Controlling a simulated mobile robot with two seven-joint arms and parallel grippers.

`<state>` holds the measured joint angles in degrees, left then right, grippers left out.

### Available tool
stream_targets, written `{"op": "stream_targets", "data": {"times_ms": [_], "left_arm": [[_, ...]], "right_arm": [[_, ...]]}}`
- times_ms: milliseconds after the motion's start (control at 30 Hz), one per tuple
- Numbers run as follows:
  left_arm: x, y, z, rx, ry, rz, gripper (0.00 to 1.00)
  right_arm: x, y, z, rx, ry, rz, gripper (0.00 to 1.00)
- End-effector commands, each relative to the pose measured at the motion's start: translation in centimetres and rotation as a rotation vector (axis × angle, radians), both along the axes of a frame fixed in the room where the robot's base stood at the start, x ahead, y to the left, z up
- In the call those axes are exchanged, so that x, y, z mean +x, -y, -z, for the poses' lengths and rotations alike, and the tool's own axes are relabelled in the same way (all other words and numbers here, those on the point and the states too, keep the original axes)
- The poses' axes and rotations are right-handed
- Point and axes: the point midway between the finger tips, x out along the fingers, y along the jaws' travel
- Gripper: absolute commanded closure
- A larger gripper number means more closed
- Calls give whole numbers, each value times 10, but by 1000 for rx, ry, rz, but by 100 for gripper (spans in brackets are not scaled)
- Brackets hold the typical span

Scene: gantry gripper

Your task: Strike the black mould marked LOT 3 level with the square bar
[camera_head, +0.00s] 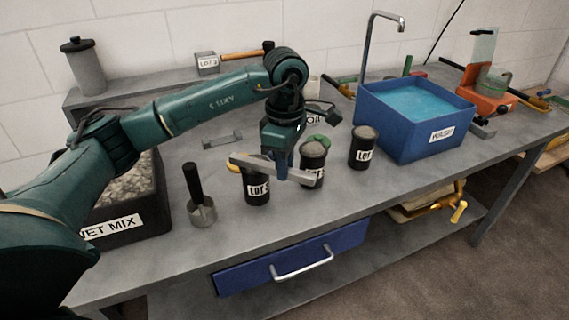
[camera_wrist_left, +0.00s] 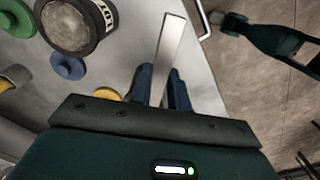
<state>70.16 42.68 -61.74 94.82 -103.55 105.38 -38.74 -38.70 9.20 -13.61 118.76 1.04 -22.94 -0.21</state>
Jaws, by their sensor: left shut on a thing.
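My left gripper (camera_head: 282,170) is shut on the pale square bar (camera_head: 244,160), which also shows between its fingers in the left wrist view (camera_wrist_left: 172,45). In the head view the bar passes in front of the top of the left black mould (camera_head: 257,190); I cannot tell whether they touch. That mould's label starts with LOT and its number is partly unclear. A middle black mould (camera_head: 312,175) and a right one (camera_head: 362,150) also have LOT labels, with numbers unreadable. The wrist view shows a round mould full of grey mix (camera_wrist_left: 75,25). A dark green arm (camera_wrist_left: 275,38) shows there, its jaws unclear.
A small grey bracket (camera_head: 222,139) lies behind the moulds. The front strip of the bench is clear.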

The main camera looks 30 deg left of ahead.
Motion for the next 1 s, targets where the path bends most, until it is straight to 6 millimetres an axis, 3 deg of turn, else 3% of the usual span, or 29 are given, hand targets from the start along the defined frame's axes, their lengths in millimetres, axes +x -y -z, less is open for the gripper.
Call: {"op": "stream_targets", "data": {"times_ms": [1000], "left_arm": [[23, -2, 0, -1, 4, 0, 100]], "right_arm": [[1, 0, 4, 0, 3, 0, 64]]}}
